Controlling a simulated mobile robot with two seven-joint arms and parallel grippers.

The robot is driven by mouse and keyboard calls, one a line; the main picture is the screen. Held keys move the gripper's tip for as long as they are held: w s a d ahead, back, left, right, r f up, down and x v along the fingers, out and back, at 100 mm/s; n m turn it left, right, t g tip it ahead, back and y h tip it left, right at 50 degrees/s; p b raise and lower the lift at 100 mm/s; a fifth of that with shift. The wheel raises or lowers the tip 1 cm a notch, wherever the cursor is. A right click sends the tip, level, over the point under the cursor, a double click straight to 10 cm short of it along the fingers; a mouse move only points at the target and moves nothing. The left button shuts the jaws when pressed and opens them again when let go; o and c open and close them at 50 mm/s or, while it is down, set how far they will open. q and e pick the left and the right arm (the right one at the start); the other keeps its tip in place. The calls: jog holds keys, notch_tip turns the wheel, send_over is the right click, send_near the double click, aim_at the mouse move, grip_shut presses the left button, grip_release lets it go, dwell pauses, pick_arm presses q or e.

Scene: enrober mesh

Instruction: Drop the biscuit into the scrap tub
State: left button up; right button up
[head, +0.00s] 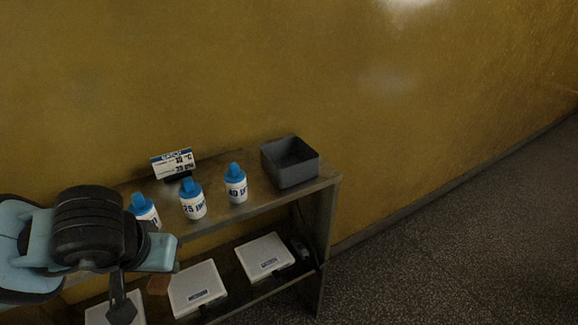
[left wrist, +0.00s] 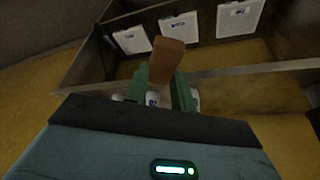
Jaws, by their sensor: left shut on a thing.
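The biscuit (left wrist: 166,58) is a flat brown slab, held upright between the green fingers of my left gripper (left wrist: 163,82) in the left wrist view. The gripper is shut on it. In the head view, a small brown patch of the biscuit (head: 158,285) shows below my left wrist; the fingertips are hard to make out there. The scrap tub appears to be the dark grey open box (head: 299,175) on the right end of the upper shelf. The biscuit is well to the left of it. The tub's inside looks empty. My right gripper is not in view.
Several white bottles with blue caps, including one in the middle (head: 193,203) and one near the tub (head: 236,188), stand on the upper shelf (head: 262,209). A sign (head: 173,163) stands behind them. White flat boxes (head: 264,257) lie on the lower shelf. A yellow wall rises behind.

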pick_arm(q)
jog(key=shift+s, duration=0.15)
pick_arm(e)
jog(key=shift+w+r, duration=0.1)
